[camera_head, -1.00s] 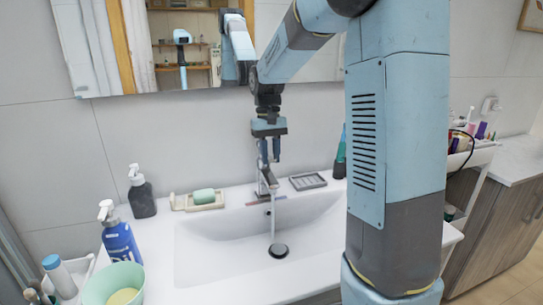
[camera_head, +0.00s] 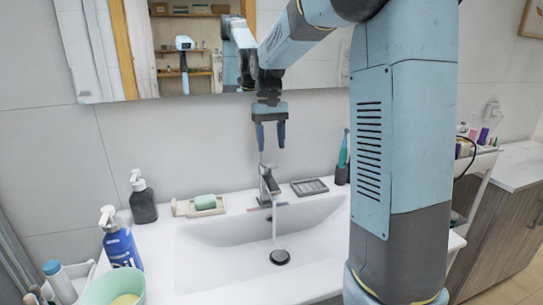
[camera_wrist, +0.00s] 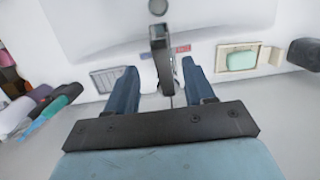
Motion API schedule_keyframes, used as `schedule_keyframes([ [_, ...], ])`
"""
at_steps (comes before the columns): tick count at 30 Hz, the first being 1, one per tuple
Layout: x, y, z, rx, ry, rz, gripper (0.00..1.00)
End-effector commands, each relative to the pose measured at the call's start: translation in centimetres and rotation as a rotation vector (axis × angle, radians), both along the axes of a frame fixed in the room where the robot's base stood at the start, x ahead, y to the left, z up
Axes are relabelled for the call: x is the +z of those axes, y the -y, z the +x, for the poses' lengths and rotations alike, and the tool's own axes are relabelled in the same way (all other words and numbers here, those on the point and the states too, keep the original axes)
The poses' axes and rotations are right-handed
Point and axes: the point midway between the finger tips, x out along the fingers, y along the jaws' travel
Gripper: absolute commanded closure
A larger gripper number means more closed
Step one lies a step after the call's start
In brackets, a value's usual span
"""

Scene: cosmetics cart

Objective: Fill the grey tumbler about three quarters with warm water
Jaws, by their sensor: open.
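The tap (camera_head: 267,185) stands at the back of the white basin (camera_head: 205,262). A thin stream of water (camera_head: 274,222) falls from its spout to the drain (camera_head: 280,257). My gripper (camera_head: 270,148) is open and empty, just above the tap. In the wrist view, the tap (camera_wrist: 160,60) shows beyond and between my gripper's fingers (camera_wrist: 163,88), with a red and a blue mark beside it. A dark cup (camera_head: 342,174) with a teal brush in it stands at the basin's back right; I cannot tell whether it is the grey tumbler.
A green soap (camera_head: 205,202) on a dish and a dark pump bottle (camera_head: 143,203) stand at the back left. A blue pump bottle (camera_head: 119,243) and a mint cup (camera_head: 117,287) stand at the front left. A grey rack (camera_head: 309,187) lies right of the tap. The basin is empty.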

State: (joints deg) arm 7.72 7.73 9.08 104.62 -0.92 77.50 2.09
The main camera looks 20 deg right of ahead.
Motion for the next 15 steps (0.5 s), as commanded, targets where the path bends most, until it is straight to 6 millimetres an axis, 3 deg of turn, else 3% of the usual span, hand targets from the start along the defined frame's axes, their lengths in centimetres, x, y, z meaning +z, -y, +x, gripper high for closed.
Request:
schedule_keyframes([
  [7,4.7,0.0,1.0,0.000,0.002,0.000,0.47],
  [15,7.3,0.0,1.4,0.000,-0.001,0.000,0.47],
])
